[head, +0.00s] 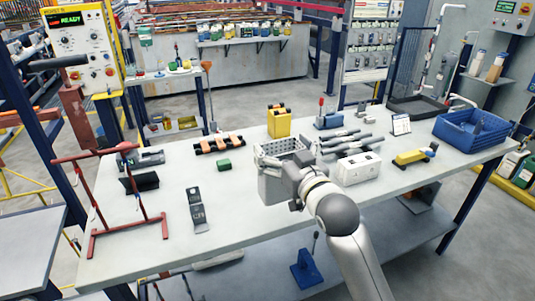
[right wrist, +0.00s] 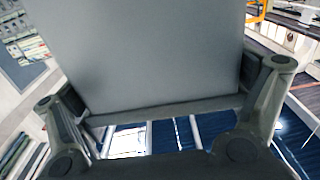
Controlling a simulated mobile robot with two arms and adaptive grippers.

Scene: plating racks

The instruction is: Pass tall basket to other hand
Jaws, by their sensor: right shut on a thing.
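The tall basket (head: 270,189) is a light grey box with a perforated upper rim, upright over the middle of the table. My right gripper (head: 278,166) is shut on it near its upper part, and my arm covers its right side. In the right wrist view, the basket's flat grey wall (right wrist: 155,50) fills the space between the two fingers of my right gripper (right wrist: 160,85). I cannot tell whether the basket's bottom touches the table. My left gripper is not in view.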

